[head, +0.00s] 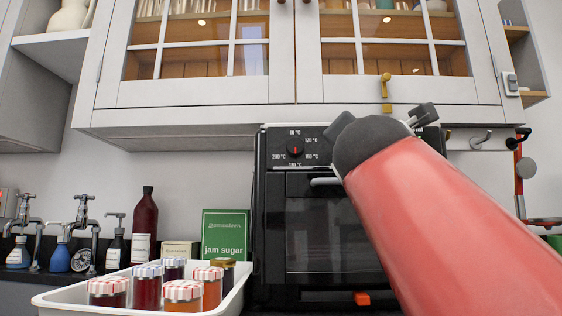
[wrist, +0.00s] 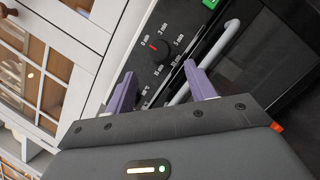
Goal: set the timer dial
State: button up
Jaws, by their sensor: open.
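The timer dial (wrist: 160,52) is a black round knob on the black oven's control panel, marked in minutes. Its red mark points up-left in the wrist view, roughly toward the 0 min label. In the head view my red arm covers that part of the panel. My gripper (wrist: 159,71) is open and empty. Its two purple fingers lie left and right below the dial in the wrist view, apart from each other; the dial shows beyond the gap between them. I cannot tell how far they are from the panel. In the head view the fingers are hidden.
The oven (head: 270,215) also has a temperature dial (head: 295,148) at its left and a bar handle (wrist: 215,60) below the panel. A glazed cabinet (head: 290,93) hangs close above. A white tray (head: 70,298) of jars stands front left, with a jam sugar box (head: 224,233) behind.

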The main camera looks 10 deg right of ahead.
jog(key=p+x, duration=0.1)
jog(key=x, duration=0.6)
jog(key=shift+w+d+r+p, duration=0.1)
jog(key=shift+d+p, duration=0.05)
jog(key=shift+p, duration=0.15)
jog(key=c, duration=1)
jog(key=shift+m, duration=0.3)
